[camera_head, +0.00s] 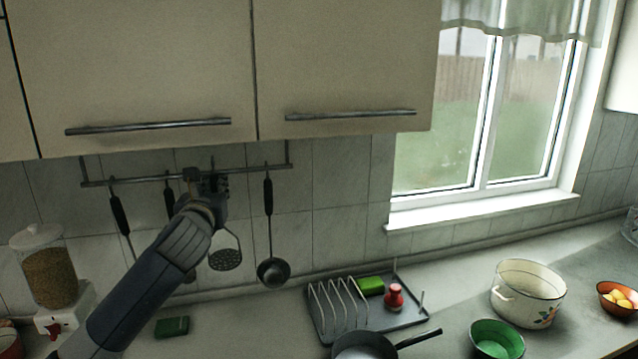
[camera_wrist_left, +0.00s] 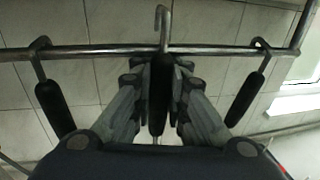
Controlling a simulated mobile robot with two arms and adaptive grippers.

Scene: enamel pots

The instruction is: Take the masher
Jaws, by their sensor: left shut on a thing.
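My left gripper (camera_head: 207,184) is up at the rail and shut on the masher's handle. The upper handle is largely hidden by the gripper in the head view. My right gripper does not show.
A ladle (camera_head: 271,270) hangs to the right of the masher, and other black-handled utensils (camera_head: 119,213) hang to the left. Cupboards (camera_head: 140,70) overhang the rail. Below are a dish rack (camera_head: 345,305), a frying pan (camera_head: 365,346) and a grain dispenser (camera_head: 45,265).

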